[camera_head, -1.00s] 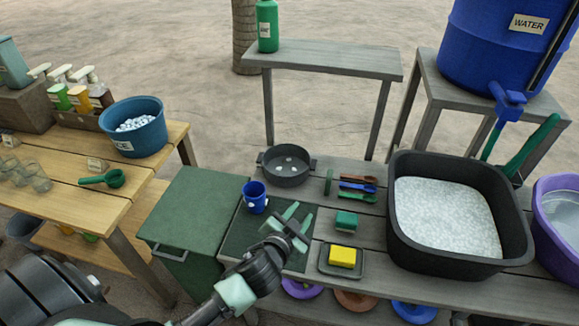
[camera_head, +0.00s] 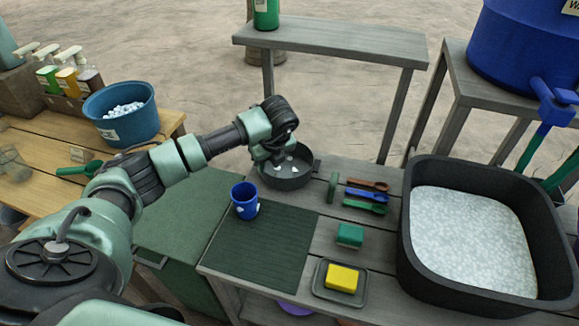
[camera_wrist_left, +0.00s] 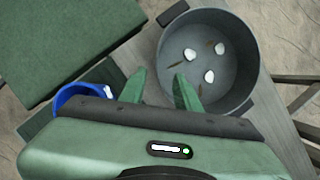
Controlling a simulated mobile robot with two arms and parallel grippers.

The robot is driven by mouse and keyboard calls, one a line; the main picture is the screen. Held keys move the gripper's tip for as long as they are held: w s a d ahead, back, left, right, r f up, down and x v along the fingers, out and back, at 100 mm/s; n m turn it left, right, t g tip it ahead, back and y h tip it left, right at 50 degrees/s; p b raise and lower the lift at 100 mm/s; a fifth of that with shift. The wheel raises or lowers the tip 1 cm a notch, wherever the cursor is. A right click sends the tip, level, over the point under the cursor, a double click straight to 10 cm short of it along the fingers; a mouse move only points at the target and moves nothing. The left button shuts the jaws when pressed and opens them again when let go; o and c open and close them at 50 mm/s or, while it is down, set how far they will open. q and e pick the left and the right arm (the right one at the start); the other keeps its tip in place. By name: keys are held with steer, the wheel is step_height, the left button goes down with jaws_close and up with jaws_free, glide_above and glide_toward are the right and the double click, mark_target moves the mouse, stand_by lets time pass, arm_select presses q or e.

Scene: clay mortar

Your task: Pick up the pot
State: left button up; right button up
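The pot (camera_head: 289,183) is a dark grey round pan with two side handles, upright on the grey table behind the blue cup. White pieces and dark streaks show inside it in the left wrist view (camera_wrist_left: 232,76). My left gripper (camera_head: 277,160) is over the pot's near left part and hides some of its rim in the head view. In the left wrist view my left gripper (camera_wrist_left: 158,80) is open and empty. One finger overlaps the pot's rim and the other is outside it. I cannot tell whether they touch. My right gripper is not in view.
A blue cup (camera_head: 245,201) stands near the pot on a dark green mat (camera_head: 262,255). Coloured utensils (camera_head: 367,197), a green sponge (camera_head: 350,235) and a yellow sponge (camera_head: 341,279) lie to the right. A large black tub (camera_head: 412,245) bounds the right side.

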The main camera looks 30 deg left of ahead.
arm_select(q)
steer(key=p, duration=0.1)
glide_above(264, 179)
step_height(264, 179, down, 6)
steer(key=shift+s+d+r, duration=0.1)
steer(key=shift+d+r, duration=0.05)
steer(key=shift+r, duration=0.1)
steer(key=shift+f, duration=0.6)
steer(key=shift+r+y, duration=0.1)
steer(key=shift+y, duration=0.2)
jaws_close()
steer(key=shift+a, duration=0.2)
